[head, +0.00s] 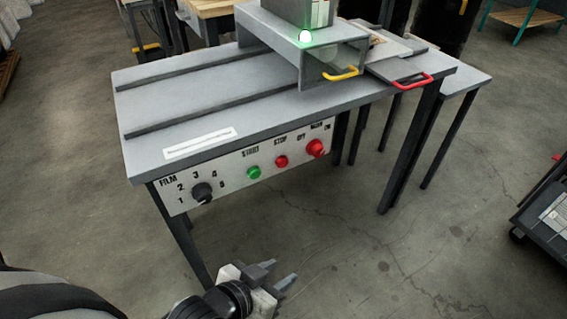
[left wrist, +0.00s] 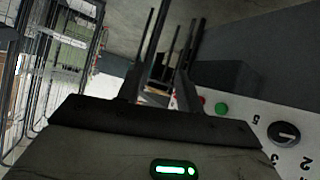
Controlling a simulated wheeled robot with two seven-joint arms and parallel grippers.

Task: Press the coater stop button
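The coater's white control panel (head: 228,184) is on the front of the grey table. Its red STOP button (head: 281,161) sits between the green START button (head: 254,172) and a larger red main switch (head: 316,147). In the left wrist view, a small red control (left wrist: 201,99) shows partly beside the green button (left wrist: 221,109). My left gripper (head: 285,271) is below and in front of the panel, well apart from the buttons. Its two fingers are spread, with nothing between them. My right gripper is out of view.
A black film knob (head: 202,191) is at the panel's left. A grey housing (head: 300,45) with a lit green lamp (head: 305,36) stands on the tabletop (head: 150,93). Yellow and red handles are at its right. The floor before the panel is clear. A dark cart (head: 545,225) is at far right.

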